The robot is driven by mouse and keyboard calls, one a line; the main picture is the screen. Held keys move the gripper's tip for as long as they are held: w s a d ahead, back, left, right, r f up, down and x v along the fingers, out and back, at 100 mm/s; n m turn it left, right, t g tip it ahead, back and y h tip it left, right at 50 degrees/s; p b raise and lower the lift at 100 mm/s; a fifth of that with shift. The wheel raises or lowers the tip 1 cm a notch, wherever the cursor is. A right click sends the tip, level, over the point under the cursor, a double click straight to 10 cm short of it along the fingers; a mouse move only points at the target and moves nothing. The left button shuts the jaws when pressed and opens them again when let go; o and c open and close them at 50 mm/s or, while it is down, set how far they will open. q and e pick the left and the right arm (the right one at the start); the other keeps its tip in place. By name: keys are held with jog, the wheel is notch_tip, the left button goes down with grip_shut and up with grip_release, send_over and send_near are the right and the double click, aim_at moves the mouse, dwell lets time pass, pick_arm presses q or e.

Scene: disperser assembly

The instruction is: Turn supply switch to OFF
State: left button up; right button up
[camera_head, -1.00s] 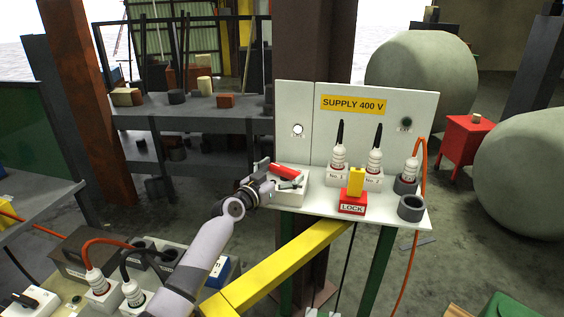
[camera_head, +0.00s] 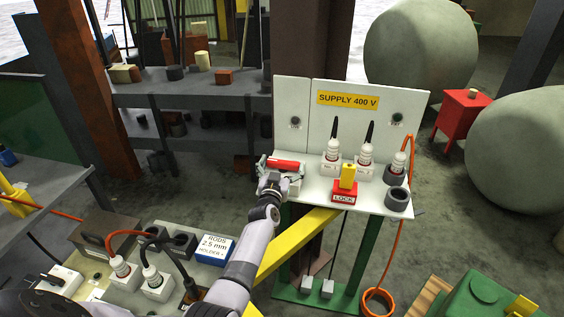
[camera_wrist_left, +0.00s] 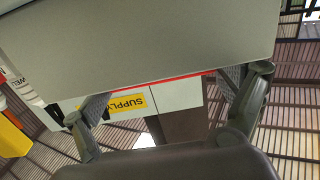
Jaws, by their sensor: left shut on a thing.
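The supply switch has a red handle (camera_head: 287,164) on a pale box at the left end of the white shelf, under the "SUPPLY 400 V" panel (camera_head: 347,99). The handle lies almost level across the picture. My left gripper (camera_head: 279,172) is at the switch, shut on the red handle, with a finger at each end. In the left wrist view, a grey surface with a thin red edge (camera_wrist_left: 188,80) spans between the fingers. The switch's markings are hidden or too small to read. My right gripper is not in view.
A red LOCK block with a yellow top (camera_head: 348,178) and white plugs (camera_head: 332,152) stand right of the switch. A grey ring holder (camera_head: 397,199) is at the shelf's right end. A yellow beam (camera_head: 290,243) runs below.

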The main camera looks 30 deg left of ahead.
pick_arm(q)
jog(key=o, duration=0.9)
jog(key=shift+c, duration=0.2)
jog(key=shift+s, duration=0.1)
jog(key=v, duration=1.2)
jog(key=shift+d, duration=0.1)
